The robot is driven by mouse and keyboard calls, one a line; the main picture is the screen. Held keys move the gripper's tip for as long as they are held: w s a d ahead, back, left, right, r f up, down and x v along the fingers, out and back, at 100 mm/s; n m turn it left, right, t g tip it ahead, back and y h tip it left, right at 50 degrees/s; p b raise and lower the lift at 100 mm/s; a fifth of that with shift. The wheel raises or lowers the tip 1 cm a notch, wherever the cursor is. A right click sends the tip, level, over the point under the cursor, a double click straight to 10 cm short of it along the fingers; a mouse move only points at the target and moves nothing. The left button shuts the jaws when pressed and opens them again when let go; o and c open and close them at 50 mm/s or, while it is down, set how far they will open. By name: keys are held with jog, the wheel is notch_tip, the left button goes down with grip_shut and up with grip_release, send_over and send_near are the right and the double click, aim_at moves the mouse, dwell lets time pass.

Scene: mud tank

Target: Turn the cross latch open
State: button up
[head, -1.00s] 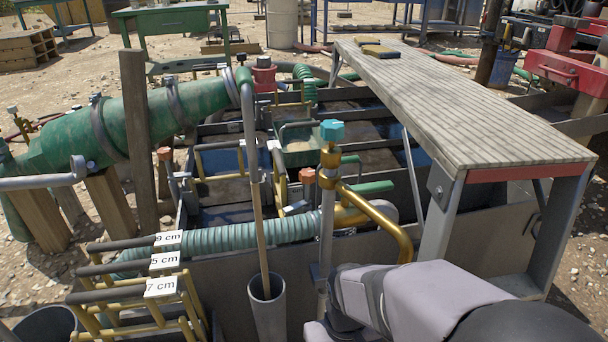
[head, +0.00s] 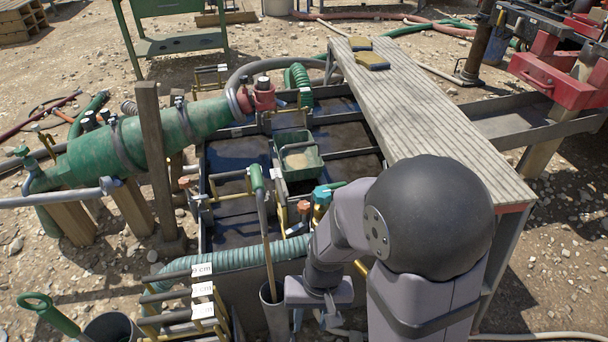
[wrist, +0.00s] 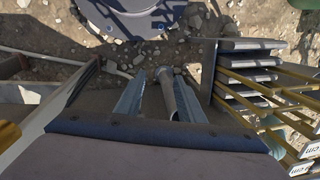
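A blue cross-shaped knob (head: 322,193) stands on a brass fitting at the tank's near side in the head view, partly hidden by my arm. Orange knobs (head: 303,207) sit on posts to its left; I cannot tell for certain which knob is the cross latch. My gripper (wrist: 160,76) points down, its two grey fingers apart. A grey tube (wrist: 170,92) shows between them in the wrist view; I see no sign of a grip on it. In the head view my gripper is below and nearer than the blue knob, mostly hidden by the wrist. No knob shows clearly in the wrist view.
A rack with dark bars and labels (head: 202,289) stands left of my wrist. A grey tube with a wooden handle (head: 275,308) is close beside it. A ribbed green hose (head: 240,258) crosses behind. A plank walkway (head: 440,120) runs along the right.

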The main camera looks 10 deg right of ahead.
jog(key=d+r+n+h+p, duration=0.1)
jog(key=d+r+p, duration=0.1)
jog(key=r+p, duration=2.7)
jog(key=d+r+n+p, duration=0.1)
jog(key=d+r+p, duration=0.2)
jog(key=r+p, duration=2.65)
jog(key=b, duration=4.5)
send_over(304, 204)
jog(key=shift+t, duration=0.3)
notch_tip(304, 204, down, 41)
jog(key=shift+s+f, duration=0.1)
jog(key=shift+f, duration=3.65)
jog(key=c, duration=0.8)
